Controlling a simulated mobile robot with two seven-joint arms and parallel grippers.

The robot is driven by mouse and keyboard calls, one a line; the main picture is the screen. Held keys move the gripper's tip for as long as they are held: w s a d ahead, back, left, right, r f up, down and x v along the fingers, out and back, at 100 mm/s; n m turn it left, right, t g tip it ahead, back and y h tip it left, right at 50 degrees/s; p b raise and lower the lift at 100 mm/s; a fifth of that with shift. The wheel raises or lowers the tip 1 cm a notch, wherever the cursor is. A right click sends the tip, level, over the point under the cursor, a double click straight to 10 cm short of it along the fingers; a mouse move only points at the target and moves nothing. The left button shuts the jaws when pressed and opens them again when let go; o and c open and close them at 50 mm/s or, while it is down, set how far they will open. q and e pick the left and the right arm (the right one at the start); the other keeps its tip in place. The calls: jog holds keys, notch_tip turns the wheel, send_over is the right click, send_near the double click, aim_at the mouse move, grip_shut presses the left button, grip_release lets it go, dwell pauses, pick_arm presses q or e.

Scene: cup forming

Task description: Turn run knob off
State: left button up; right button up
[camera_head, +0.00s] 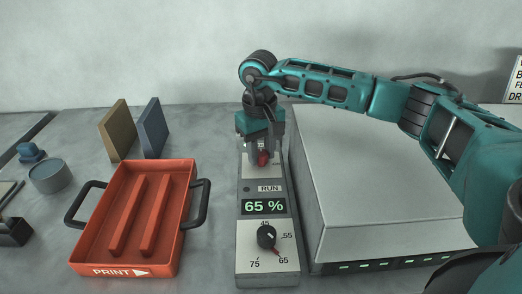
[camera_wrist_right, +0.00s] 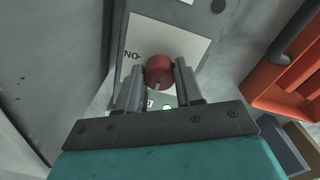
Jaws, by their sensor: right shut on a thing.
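The run knob (camera_wrist_right: 159,70) is a round red knob on a pale plate near the far end of the control panel. In the head view the red knob (camera_head: 263,158) shows just below my right gripper (camera_head: 258,152). In the right wrist view the two fingers of my right gripper (camera_wrist_right: 160,85) stand on either side of the knob, shut on it. Part of the lettering beside the knob is hidden. The control panel (camera_head: 247,222) reads RUN, with a display (camera_head: 264,206) showing 65 %. My left gripper is not in view.
A black dial (camera_head: 266,237) with its red pointer near 65 sits at the panel's near end. A large grey box (camera_head: 385,180) stands close to the right. An orange PRINT tray (camera_head: 183,240) with black handles lies left. Brown (camera_head: 117,131) and blue (camera_head: 154,126) plates stand behind it.

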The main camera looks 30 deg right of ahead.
aim_at(260, 153)
jog(key=o, duration=1)
jog(key=shift+o, duration=0.2)
notch_tip(260, 153, up, 13)
jog(key=p, duration=0.1)
jog(key=shift+a, duration=0.15)
